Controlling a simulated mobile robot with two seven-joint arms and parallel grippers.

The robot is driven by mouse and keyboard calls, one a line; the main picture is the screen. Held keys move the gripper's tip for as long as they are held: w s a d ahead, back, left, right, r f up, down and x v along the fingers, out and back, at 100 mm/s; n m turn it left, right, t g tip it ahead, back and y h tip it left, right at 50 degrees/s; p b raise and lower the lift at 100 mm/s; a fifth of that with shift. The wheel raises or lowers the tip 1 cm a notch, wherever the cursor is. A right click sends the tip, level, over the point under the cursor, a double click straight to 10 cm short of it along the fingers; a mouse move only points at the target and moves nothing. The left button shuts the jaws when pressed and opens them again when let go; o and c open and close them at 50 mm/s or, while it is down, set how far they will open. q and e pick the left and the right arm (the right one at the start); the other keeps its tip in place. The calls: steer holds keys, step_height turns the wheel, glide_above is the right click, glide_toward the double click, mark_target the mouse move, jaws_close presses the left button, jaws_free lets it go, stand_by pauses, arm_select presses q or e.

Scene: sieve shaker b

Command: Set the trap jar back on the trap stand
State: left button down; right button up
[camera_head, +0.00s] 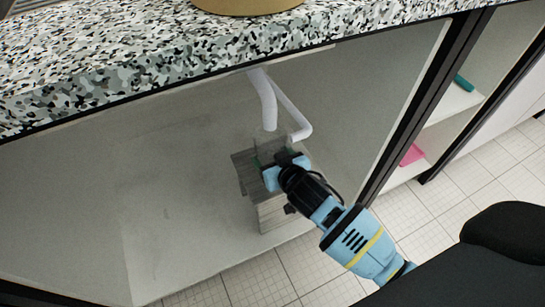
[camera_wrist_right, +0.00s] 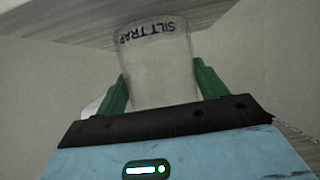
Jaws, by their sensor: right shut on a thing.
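My right gripper (camera_head: 268,158) reaches into the open cabinet under the counter. In the right wrist view its green fingers (camera_wrist_right: 163,85) are shut on the trap jar (camera_wrist_right: 165,75), a clear cup-like jar with "SILT TRAP" lettered near its rim. In the head view the jar is mostly hidden by the gripper and hard to make out. The trap stand (camera_head: 272,214), a grey wood-grained block, is below and around the gripper. I cannot tell whether the jar touches it. My left gripper is not in view.
White drain pipes (camera_head: 264,98) hang just above and behind the gripper. The speckled counter (camera_head: 190,50) overhangs the cabinet. A dark cabinet post (camera_head: 425,105) stands to the right, with a pink item (camera_head: 412,155) on a shelf beyond. The cabinet floor (camera_head: 180,255) at left is clear.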

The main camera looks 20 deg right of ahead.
steer(key=shift+f, duration=0.15)
steer(key=o, duration=1.2)
steer(key=shift+r, duration=0.2)
steer(key=p+v, duration=0.4)
steer(key=v, duration=0.8)
steer(key=shift+f+p, duration=0.1)
steer(key=shift+p, duration=0.2)
